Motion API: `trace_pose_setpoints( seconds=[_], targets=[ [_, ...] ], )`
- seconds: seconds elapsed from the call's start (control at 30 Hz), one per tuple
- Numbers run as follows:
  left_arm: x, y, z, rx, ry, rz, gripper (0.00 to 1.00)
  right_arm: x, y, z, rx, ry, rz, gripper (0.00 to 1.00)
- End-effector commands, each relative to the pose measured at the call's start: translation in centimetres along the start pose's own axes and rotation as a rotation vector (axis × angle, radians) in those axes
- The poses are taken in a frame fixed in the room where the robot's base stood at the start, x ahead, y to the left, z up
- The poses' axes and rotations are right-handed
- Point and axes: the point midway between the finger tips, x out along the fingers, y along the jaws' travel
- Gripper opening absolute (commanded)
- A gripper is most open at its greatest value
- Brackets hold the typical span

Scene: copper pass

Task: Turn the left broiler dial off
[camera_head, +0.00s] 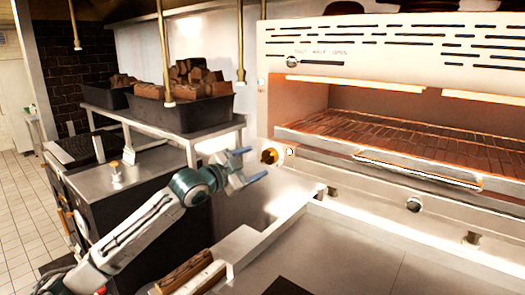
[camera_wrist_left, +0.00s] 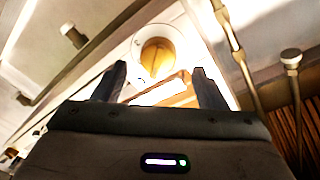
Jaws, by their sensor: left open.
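The left broiler dial (camera_head: 269,156) is a round brass-coloured knob on a pale round base, at the left end of the broiler (camera_head: 350,45) front, just below the glowing opening. My left gripper (camera_head: 253,164) is open and empty, just left of the dial, with its blue fingers pointing towards it. In the left wrist view the dial (camera_wrist_left: 157,58) lies ahead of the gap between the two dark fingers (camera_wrist_left: 158,78). A small gap appears to separate the fingers from the dial. The dial's exact setting is hard to read. My right gripper is out of view.
The broiler rack handle (camera_head: 418,169) juts out right of the dial. Smaller knobs (camera_head: 413,204) line the front below, above a flat steel top (camera_head: 350,250). Black bins of wood (camera_head: 185,100) stand on a steel shelf behind my left arm. Brass rods hang from above.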

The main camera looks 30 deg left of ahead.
Motion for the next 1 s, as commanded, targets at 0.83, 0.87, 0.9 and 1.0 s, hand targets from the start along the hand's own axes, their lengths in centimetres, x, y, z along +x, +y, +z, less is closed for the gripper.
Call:
trace_pose_setpoints(
  seconds=[0.83,0.87,0.9,1.0],
  targets=[
    [4.3,0.2,-0.1,0.001,0.001,0.004,0.65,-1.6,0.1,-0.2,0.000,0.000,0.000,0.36],
    [4.3,0.2,-0.1,0.001,0.001,0.003,0.59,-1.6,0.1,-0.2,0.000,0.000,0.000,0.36],
    [4.3,0.2,-0.1,0.001,0.001,0.003,0.52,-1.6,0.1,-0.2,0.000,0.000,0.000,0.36],
    [4.3,0.2,-0.1,0.001,0.001,0.003,0.32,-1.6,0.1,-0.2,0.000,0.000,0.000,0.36]
  ],
)
